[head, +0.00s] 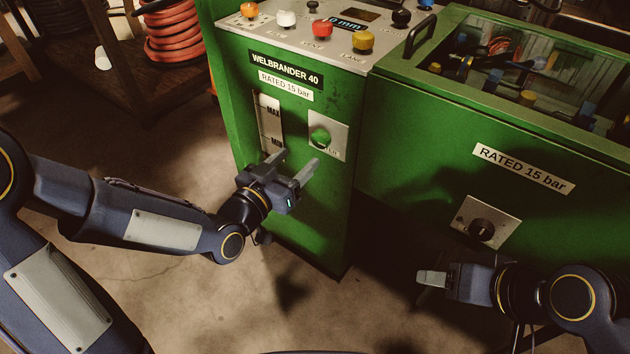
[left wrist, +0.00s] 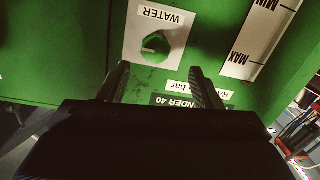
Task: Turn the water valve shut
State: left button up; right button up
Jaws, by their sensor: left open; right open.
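The water valve is a green knob (head: 319,137) on a pale square plate on the front of the green machine. In the left wrist view the knob (left wrist: 156,44) sits under an upside-down WATER label (left wrist: 161,15). My left gripper (head: 294,163) is open and empty, just below and in front of the plate in the head view. In the left wrist view its two fingers (left wrist: 160,72) are spread and point toward the plate, with the knob beyond their tips. My right gripper (head: 432,278) is open and away from the valve, at lower right.
A MAX/MIN gauge (head: 269,124) is left of the valve plate. Coloured knobs (head: 321,29) stand on the console top. A black keyed knob (head: 482,230) is on the right-hand cabinet, above my right gripper. An orange hose coil (head: 175,32) is at the back left.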

aim_at(318, 143)
pick_arm(q)
jog(key=x, duration=0.8)
jog(key=shift+s+d, duration=0.3)
jog(key=shift+d, duration=0.05)
jog(key=c, duration=1)
